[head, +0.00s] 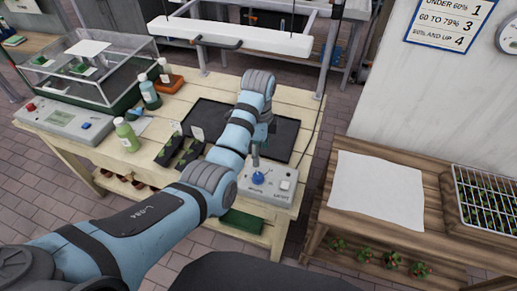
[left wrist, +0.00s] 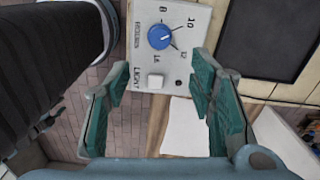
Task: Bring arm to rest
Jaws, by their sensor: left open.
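My left arm (head: 130,220) reaches in from the lower left over the wooden workbench (head: 75,142), its wrist bent above the bench. My left gripper (left wrist: 160,78) is open, with green-padded fingers apart and nothing between them; in the head view it is mostly hidden by the wrist. The fingers frame a grey control box (left wrist: 185,72) with a blue knob (left wrist: 160,36) and a white light switch (left wrist: 155,81). In the head view the control box (head: 278,196) sits at the bench's front right corner. I cannot tell the gap between fingers and box. My right gripper is not in view.
A dark tray (head: 288,140) lies behind the box. Bottles (head: 127,135), seedling packets (head: 188,150) and a clear-lidded case (head: 85,70) stand to the left. A white lamp bar (head: 240,32) hangs above. A side table with a white sheet (head: 378,190) stands right.

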